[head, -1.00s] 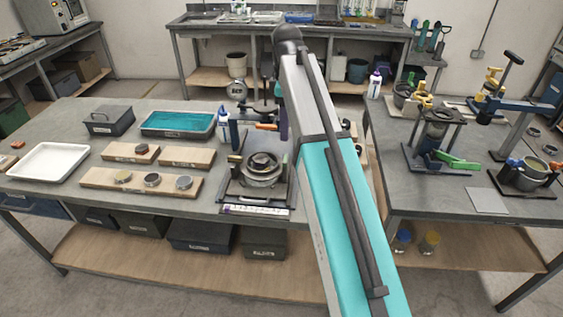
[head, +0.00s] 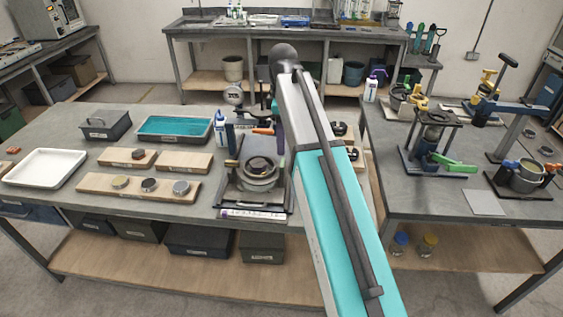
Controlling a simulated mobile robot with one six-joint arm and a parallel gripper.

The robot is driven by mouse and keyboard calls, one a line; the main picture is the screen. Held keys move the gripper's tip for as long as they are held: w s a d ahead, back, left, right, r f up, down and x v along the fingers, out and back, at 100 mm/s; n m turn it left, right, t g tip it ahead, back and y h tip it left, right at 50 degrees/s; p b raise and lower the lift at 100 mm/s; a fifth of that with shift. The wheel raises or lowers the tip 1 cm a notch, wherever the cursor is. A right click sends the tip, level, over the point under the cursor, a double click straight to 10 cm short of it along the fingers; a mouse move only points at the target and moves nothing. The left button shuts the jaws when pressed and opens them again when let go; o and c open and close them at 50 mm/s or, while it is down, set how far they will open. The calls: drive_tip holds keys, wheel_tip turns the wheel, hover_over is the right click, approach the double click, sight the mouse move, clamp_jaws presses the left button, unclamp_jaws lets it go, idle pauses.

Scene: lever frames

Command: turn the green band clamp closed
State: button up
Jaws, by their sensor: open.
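A bright green lever (head: 455,165) lies low on the right-hand bench and points to the right. It belongs to a dark fixture (head: 433,118) with a flat top plate on posts; I cannot make out a band there. A round metal pot with a ring (head: 258,176) sits on a dark base plate at the front of the middle bench, left of my arm. My arm (head: 330,180) rises through the middle of the picture. My gripper does not show; it is probably hidden behind the arm.
Another pot fixture (head: 526,177) and a blue toggle press (head: 515,108) stand on the right bench. A white tray (head: 44,168), wooden boards (head: 183,161) and a teal-lined tray (head: 175,128) occupy the middle bench. A gap separates the two benches.

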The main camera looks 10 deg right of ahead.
sight(282, 162)
drive_tip(key=shift+f+p, duration=1.15)
drive_tip(key=shift+f, duration=4)
drive_tip(key=c, duration=1.1)
